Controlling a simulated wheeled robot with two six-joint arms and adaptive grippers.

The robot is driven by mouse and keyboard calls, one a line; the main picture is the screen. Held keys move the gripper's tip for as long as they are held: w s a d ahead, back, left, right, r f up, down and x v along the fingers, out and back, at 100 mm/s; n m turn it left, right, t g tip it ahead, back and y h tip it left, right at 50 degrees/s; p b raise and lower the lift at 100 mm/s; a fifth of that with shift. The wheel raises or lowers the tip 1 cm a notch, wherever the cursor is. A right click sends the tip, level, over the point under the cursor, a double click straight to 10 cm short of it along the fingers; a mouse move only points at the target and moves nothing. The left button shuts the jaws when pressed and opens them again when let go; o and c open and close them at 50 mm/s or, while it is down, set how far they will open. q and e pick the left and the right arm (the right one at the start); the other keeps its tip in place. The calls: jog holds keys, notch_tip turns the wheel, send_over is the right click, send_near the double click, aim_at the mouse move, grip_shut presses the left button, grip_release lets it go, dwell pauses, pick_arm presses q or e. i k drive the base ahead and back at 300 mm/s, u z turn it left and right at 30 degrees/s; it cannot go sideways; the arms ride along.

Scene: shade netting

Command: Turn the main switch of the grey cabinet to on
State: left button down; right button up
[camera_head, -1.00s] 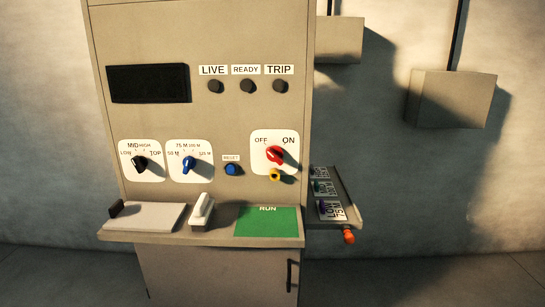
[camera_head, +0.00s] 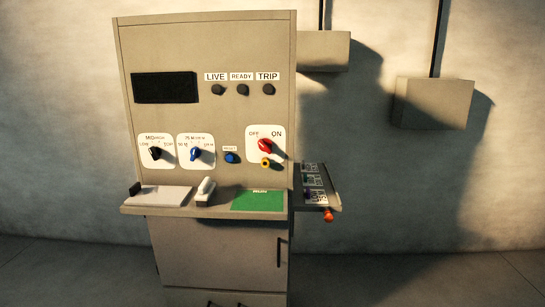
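The grey cabinet (camera_head: 215,115) stands left of centre, with a sloped upper panel above a shelf. Neither of my grippers is in view.
Black knob (camera_head: 155,153), blue knob (camera_head: 195,153) and blue button (camera_head: 231,157) share the panel. The shelf (camera_head: 140,209) carries a pale pad, a white handle and a green RUN area (camera_head: 258,201). A side tray (camera_head: 328,199) juts right. The floor in front is clear.

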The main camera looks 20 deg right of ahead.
aim_at(265, 144)
jog(key=u, duration=0.75)
jog(key=i, duration=0.95)
